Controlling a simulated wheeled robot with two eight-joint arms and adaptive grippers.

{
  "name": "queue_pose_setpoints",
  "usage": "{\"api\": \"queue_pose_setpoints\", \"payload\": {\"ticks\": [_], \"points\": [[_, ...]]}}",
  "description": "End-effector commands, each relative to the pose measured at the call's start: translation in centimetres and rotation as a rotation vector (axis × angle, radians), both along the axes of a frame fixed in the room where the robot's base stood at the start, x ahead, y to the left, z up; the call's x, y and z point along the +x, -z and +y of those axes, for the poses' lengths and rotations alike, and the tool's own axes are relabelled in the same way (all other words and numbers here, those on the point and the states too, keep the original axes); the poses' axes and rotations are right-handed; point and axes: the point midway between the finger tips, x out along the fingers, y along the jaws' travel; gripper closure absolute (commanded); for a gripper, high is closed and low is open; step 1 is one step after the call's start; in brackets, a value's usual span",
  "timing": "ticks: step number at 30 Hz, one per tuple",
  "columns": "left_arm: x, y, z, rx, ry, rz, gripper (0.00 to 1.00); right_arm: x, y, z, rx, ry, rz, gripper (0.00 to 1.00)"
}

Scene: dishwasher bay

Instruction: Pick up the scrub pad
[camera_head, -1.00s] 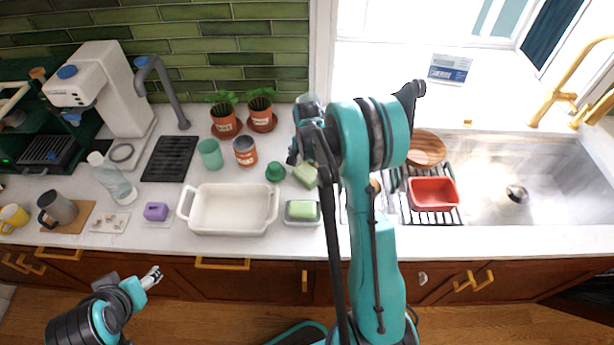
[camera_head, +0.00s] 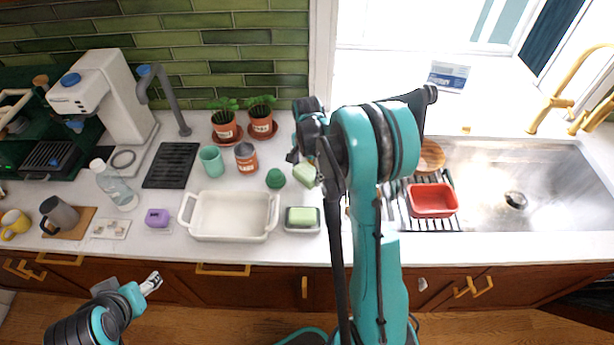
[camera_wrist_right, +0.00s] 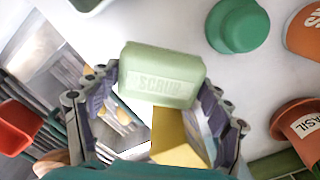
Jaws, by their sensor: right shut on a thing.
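The scrub pad is a pale green block with "SCRUB" pressed into its side. It fills the middle of the right wrist view (camera_wrist_right: 162,76) and shows small in the head view (camera_head: 306,174). My right gripper (camera_wrist_right: 158,92) is shut on it, one finger at each end. The pad appears to be raised off the counter. In the head view the right gripper is largely hidden by its own arm. My left gripper (camera_head: 151,283) is low at the left, in front of the cabinets, away from the pad; its finger gap is too small to judge.
A dark green knob-like item (camera_head: 275,179) stands left of the pad. A dish with a green block (camera_head: 303,216) and a white baking dish (camera_head: 188,214) are in front. A red tub (camera_head: 432,201) sits on the rack at right. Potted plants (camera_head: 224,130) stand behind.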

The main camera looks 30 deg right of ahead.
Motion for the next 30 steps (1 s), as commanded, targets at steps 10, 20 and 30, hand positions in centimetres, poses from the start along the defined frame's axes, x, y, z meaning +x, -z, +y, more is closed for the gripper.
{"api": "queue_pose_setpoints", "payload": {"ticks": [10,20,30], "points": [[0.0,-1.2,0.0,0.0,0.0,0.0,0.41,-6.5,-4.3,-3.4,0.0,0.004,0.0,0.53],[0.0,-1.8,0.0,0.0,0.0,0.0,0.41,-10.0,-6.7,-5.2,0.0,0.001,0.0,0.53],[0.0,-1.8,0.0,0.0,0.0,0.0,0.41,-10.3,-6.8,-5.4,0.0,0.0,0.0,0.53]]}}
